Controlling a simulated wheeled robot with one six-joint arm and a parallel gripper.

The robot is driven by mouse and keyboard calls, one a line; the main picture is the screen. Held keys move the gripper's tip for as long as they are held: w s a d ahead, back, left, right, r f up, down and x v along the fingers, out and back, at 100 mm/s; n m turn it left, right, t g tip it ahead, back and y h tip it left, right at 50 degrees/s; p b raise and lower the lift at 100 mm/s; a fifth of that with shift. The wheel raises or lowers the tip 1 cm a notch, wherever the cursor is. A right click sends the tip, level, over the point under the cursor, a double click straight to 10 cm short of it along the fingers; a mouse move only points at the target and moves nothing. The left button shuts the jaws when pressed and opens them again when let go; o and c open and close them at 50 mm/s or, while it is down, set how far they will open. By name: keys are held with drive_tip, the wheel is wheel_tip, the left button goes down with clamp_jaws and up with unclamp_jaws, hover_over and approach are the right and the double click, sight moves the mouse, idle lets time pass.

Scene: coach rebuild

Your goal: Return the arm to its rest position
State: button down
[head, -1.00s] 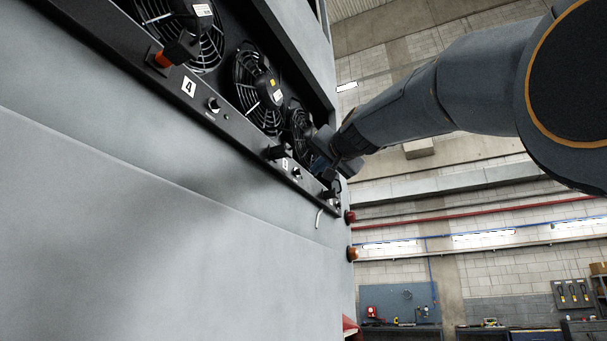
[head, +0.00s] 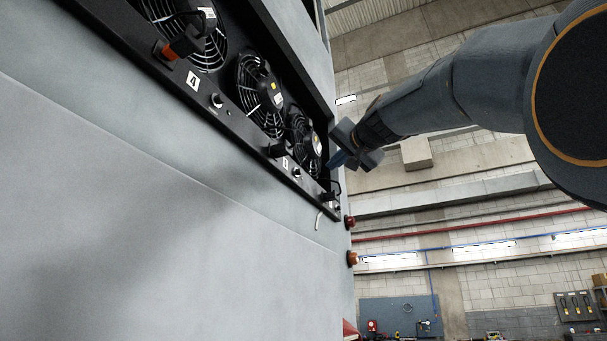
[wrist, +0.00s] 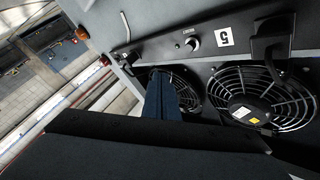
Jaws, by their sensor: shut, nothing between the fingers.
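My gripper (head: 341,157) shows in the head view at the end of my dark grey arm, at the right end of the fan panel. Its blue fingers are together with nothing between them. It is apart from the black connectors along the panel's lower edge. In the wrist view the closed blue fingers (wrist: 161,99) point toward the panel, in front of a black fan (wrist: 178,88). My arm comes in from the upper right of the head view.
The black-framed fan panel (head: 235,128) sits in a grey coach side (head: 150,220). It has several caged fans, knobs and black plugs; a label "5" (wrist: 225,37) shows in the wrist view. Open workshop room lies to the right, with a blue tool board (head: 395,312) far behind.

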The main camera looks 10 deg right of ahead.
idle(0.4)
drive_tip(key=w+f+g+h+b, duration=0.1)
drive_tip(key=w+f+g, duration=0.25)
drive_tip(key=f, duration=1.55)
drive_tip(key=w+f+g+b, duration=0.1)
drive_tip(key=w+f+g, duration=0.3)
drive_tip(key=f, duration=1.4)
wheel_tip(320, 180, down, 17)
drive_tip(key=s+n+g, duration=0.1)
drive_tip(key=n+g, duration=0.1)
drive_tip(key=s+f+g+b, duration=0.1)
drive_tip(key=s+f, duration=0.2)
drive_tip(key=f, duration=0.4)
drive_tip(key=s+a+f+n+g+h, duration=0.1)
drive_tip(key=s+f+g, duration=0.1)
drive_tip(key=s+f, duration=0.35)
drive_tip(key=s+f+g+b, duration=0.1)
drive_tip(key=s+f, duration=0.1)
drive_tip(key=f, duration=0.6)
drive_tip(key=s+f+n+g+h, duration=0.1)
drive_tip(key=s+f+g, duration=0.3)
drive_tip(key=s+f, duration=1.3)
drive_tip(key=shift+s+a+f+n+b, duration=0.15)
drive_tip(key=shift+s+f+n+b, duration=0.25)
drive_tip(key=shift+s+n, duration=0.45)
drive_tip(key=shift+g, duration=0.25)
